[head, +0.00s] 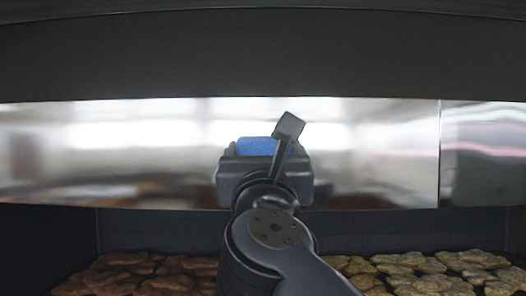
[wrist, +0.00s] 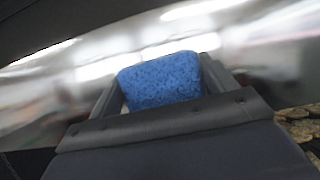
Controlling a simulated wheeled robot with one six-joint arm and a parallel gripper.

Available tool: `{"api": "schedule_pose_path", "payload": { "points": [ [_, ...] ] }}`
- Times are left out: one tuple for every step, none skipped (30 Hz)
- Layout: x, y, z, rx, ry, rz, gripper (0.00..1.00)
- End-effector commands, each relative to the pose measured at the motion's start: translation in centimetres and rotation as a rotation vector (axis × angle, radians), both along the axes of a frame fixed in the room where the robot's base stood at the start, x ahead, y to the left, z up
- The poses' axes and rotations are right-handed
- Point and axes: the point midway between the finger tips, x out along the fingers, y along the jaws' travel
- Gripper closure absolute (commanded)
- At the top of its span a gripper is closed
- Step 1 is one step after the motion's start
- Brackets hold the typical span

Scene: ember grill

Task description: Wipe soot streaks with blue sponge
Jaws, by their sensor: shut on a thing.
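The blue sponge (wrist: 160,82) is held between the two fingers of my gripper (wrist: 162,88) in the wrist view. In the head view my gripper (head: 262,150) is in front of the shiny metal panel (head: 380,150), and the top of the sponge (head: 256,146) shows above the gripper body. I cannot tell whether the sponge touches the panel. The panel shows blurred bright and brownish reflections. No distinct soot streak can be told apart from them, and my arm hides the middle of the panel.
A dark hood (head: 260,55) overhangs the panel. Brown lumps (head: 130,275) lie below at the left, and paler lumps (head: 430,275) lie at the right. A vertical seam (head: 439,155) divides the panel near its right end. The space in front of the panel is clear on both sides.

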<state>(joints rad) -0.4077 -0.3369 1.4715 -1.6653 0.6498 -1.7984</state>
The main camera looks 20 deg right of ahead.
Motion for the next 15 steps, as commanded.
{"api": "schedule_pose_path", "payload": {
  "points": [
    [-0.27,0.14,0.04,0.000,0.000,0.002,0.39],
    [-0.36,0.16,0.02,0.000,0.000,0.002,0.39],
    [-0.43,0.16,0.01,0.000,0.000,0.001,0.39],
    [-0.46,0.15,0.00,0.000,0.000,0.000,0.39],
    [-0.47,0.14,0.00,0.000,0.000,0.000,0.39],
    [-0.47,0.13,-0.01,0.000,0.000,-0.001,0.39],
    [-0.46,0.13,0.00,0.000,0.000,-0.001,0.39],
    [-0.46,0.13,0.00,0.000,0.000,-0.001,0.39],
    [-0.46,0.12,0.00,0.000,0.000,-0.001,0.39],
    [-0.46,0.12,0.00,0.000,0.000,-0.001,0.39],
    [-0.48,0.14,0.01,0.000,0.000,0.000,0.39],
    [-0.58,0.18,0.02,0.001,0.000,0.000,0.39],
    [-0.72,0.22,0.04,0.000,-0.001,0.001,0.39],
    [-0.92,0.31,0.06,0.001,-0.001,0.003,0.39],
    [-1.26,0.46,0.09,0.002,-0.003,0.004,0.39]
  ]
}}
